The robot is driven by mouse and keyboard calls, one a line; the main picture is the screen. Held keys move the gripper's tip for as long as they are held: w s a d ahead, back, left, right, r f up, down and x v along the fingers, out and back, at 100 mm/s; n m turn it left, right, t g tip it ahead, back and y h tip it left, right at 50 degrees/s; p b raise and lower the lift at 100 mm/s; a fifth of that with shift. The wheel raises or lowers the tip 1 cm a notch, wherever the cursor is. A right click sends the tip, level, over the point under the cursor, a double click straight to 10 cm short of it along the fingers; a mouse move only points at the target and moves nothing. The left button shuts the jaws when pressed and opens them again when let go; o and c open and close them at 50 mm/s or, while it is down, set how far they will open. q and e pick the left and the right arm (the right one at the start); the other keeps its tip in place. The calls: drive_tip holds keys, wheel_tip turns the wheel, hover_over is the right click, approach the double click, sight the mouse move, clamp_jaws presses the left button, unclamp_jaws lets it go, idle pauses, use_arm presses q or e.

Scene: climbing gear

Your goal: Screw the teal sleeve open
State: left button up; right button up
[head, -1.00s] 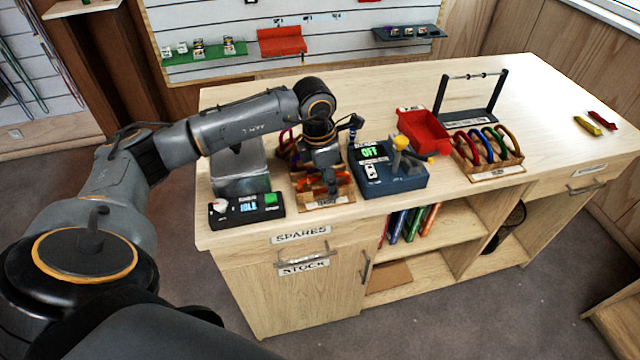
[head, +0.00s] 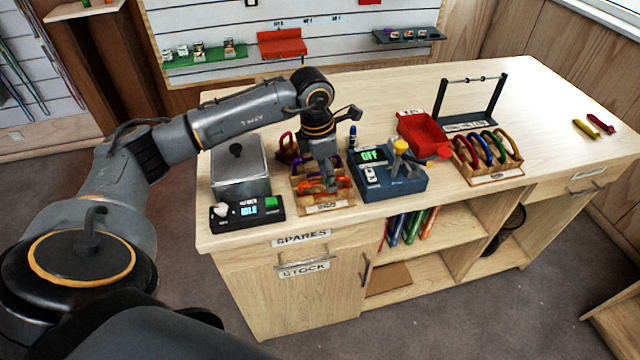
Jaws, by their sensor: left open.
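I cannot make out a teal sleeve; it is hidden or too small to tell. My left gripper (head: 331,184) points down over a small wooden rack (head: 326,209) near the front edge of the counter. Orange and purple pieces (head: 310,187) show in the rack, partly covered by the gripper. The gripper is open, and I see nothing clearly held in it. I cannot tell whether its fingers touch the pieces. My right gripper is not in view.
Left of the rack are a lidded metal box (head: 240,168) and a control box (head: 247,212) reading IDLE. A blue device (head: 395,184) reading OFF stands close on the right. Further right are a red bin (head: 424,135) and a carabiner rack (head: 497,176).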

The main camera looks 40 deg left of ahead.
use_arm(q)
drive_tip(key=shift+s+r, duration=0.1)
drive_tip(key=shift+r, duration=0.2)
drive_tip(key=shift+s+d+f, duration=0.1)
drive_tip(key=shift+s+d, duration=0.4)
drive_tip(key=shift+d, duration=0.1)
drive_tip(key=shift+f, duration=0.2)
idle(0.3)
drive_tip(key=shift+f+b, duration=1.2)
drive_tip(key=shift+b, duration=0.05)
drive_tip(key=shift+w+a+b, duration=0.35)
drive_tip(key=shift+w+a, duration=0.2)
drive_tip(key=shift+r, duration=0.1)
